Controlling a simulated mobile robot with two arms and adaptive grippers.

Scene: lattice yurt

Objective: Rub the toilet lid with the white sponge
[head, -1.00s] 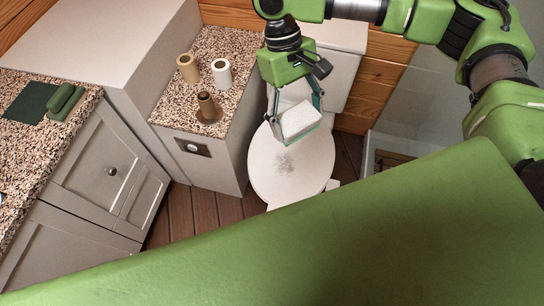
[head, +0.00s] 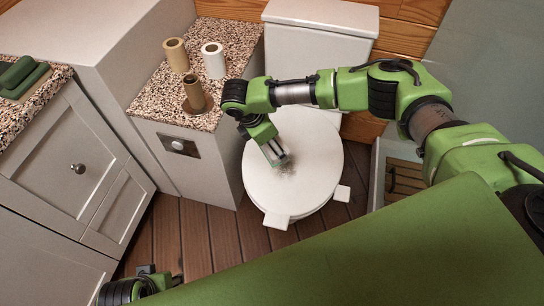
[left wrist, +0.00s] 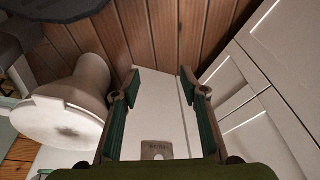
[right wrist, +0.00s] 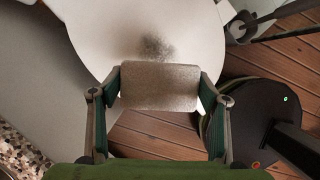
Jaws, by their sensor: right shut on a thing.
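The toilet lid (head: 320,170) is a round white disc, closed, with a grey smudge (head: 286,171) left of its middle. The smudge also shows in the right wrist view (right wrist: 157,48). My right gripper (head: 277,157) is low over the lid, right beside the smudge. It is shut on the sponge (right wrist: 160,87), which looks greyish in the right wrist view, and the arm and fingers mostly hide it in the head view. I cannot tell whether the sponge touches the lid. My left gripper (left wrist: 160,88) is open and empty, facing the cabinet and floor.
The cistern (head: 318,50) stands behind the lid. A speckled counter (head: 232,38) at the left holds a beige roll (head: 176,55), a white roll (head: 213,60) and a brown holder (head: 194,95). Grey cabinets (head: 75,165) stand far left. Wooden floor (head: 208,238) is clear in front.

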